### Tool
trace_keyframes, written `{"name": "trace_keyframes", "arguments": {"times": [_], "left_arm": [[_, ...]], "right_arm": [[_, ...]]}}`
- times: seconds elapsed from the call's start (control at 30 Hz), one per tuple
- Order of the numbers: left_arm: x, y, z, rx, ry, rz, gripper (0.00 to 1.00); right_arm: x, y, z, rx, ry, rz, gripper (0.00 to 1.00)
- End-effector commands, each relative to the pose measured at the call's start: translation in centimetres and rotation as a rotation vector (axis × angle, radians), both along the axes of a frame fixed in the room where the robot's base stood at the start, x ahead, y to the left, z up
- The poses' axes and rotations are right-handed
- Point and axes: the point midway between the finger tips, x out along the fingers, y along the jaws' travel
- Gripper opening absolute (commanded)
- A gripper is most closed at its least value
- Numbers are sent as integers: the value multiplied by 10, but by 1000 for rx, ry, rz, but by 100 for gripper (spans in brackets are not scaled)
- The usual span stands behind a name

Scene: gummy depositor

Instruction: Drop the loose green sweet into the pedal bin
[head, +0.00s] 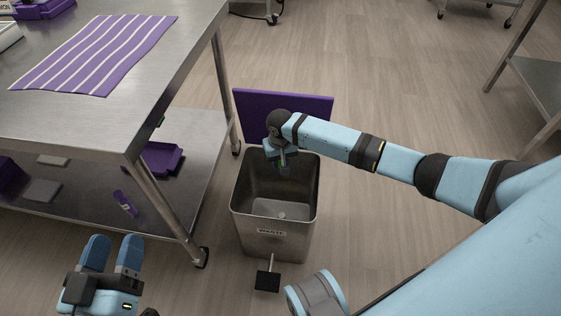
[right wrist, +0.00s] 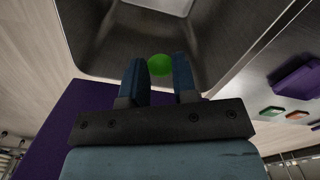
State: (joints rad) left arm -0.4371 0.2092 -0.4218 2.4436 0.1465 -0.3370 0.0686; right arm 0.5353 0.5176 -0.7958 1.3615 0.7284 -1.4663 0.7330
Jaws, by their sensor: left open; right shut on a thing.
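The pedal bin (head: 262,240) is a grey metal box labelled WASTE, standing on the floor with its purple lid (head: 285,103) raised behind it. My right gripper (head: 284,166) points down over the bin's open mouth. In the right wrist view the round green sweet (right wrist: 160,65) sits between the fingertips of the right gripper (right wrist: 161,62), with the bin's inside (right wrist: 100,38) beyond. In the head view the sweet is hard to make out. My left gripper (head: 112,244) is open and empty at the lower left, away from the bin.
A steel table (head: 160,85) with a striped purple mat (head: 98,50) stands left of the bin. Its lower shelf (head: 85,200) holds a purple tray (head: 163,158). The bin's pedal (head: 267,281) sticks out in front.

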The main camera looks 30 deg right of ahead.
Motion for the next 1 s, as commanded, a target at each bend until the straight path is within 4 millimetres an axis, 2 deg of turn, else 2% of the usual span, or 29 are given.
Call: {"name": "trace_keyframes", "arguments": {"times": [0.03,0.2,0.57,0.6,0.7,1.0], "left_arm": [[0,0,-8,8,13,-4,55],[1,-1,-18,27,46,-15,55],[0,-1,-19,32,56,-19,55],[0,-1,-19,32,56,-19,55],[0,-1,-19,32,56,-19,55],[0,-1,-18,30,54,-18,55]], "right_arm": [[0,0,-6,0,0,0,5],[0,0,-10,0,0,1,5],[0,0,-10,0,0,0,5],[0,0,-10,0,0,0,35],[0,0,-10,-1,0,0,56],[0,0,-8,0,0,0,56]]}}
